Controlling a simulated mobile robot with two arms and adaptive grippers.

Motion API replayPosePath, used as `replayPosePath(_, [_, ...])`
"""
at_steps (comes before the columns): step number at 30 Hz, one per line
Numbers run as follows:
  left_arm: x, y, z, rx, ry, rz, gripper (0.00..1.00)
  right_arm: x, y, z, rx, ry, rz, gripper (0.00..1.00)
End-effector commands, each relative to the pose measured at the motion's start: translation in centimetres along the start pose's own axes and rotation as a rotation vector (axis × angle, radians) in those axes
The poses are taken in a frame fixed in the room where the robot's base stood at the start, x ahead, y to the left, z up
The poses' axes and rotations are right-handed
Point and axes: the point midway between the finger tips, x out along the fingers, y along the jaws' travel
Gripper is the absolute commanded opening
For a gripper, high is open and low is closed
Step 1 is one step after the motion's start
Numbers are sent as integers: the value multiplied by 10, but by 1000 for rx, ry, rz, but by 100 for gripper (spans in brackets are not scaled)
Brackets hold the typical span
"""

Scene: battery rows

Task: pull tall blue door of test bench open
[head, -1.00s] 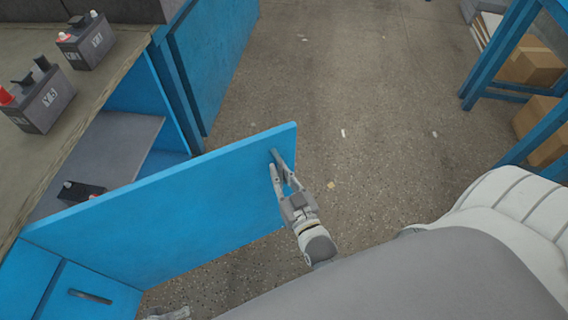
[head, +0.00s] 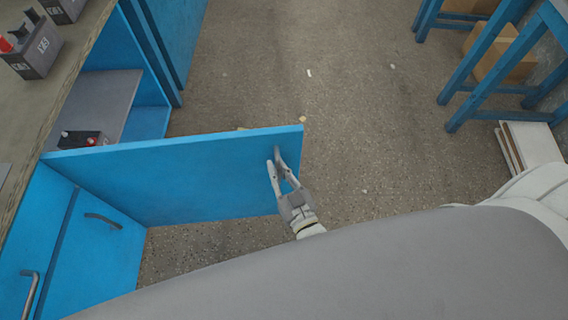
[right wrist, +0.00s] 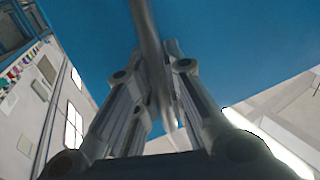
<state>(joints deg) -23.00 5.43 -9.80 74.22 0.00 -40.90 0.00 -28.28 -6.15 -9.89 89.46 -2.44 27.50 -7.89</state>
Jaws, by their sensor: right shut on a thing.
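The tall blue door (head: 190,180) of the test bench stands swung out from the cabinet, roughly square to its front. Its face also fills the upper part of the right wrist view (right wrist: 230,50). My right gripper (head: 279,172) is at the door's free end, shut on the grey bar handle (head: 277,155). The handle runs between the fingers in the right wrist view (right wrist: 148,40). Behind the door the bench interior is open, with a grey shelf (head: 105,97) and a dark battery (head: 82,138) with a red terminal. My left gripper does not show.
Batteries (head: 40,48) stand on the bench top at the upper left. Closed blue fronts with handles (head: 103,220) are at the lower left. A blue rack (head: 490,75) with cardboard boxes (head: 500,55) stands at the upper right.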

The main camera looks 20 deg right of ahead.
Motion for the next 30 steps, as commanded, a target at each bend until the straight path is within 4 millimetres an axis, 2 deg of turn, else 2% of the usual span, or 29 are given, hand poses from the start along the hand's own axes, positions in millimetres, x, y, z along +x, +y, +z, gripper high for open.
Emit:
replayPosePath(14, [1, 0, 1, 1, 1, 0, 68, 0, 0, -2, -8, 7, -5, 0])
replayPosePath(15, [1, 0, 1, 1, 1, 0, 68, 0, 0, -2, -8, 7, -5, 16])
replayPosePath(19, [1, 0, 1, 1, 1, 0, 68, 0, -1, -2, -6, 5, -5, 33])
replayPosePath(30, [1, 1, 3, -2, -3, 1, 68, -3, -2, 0, -2, 1, -7, 34])
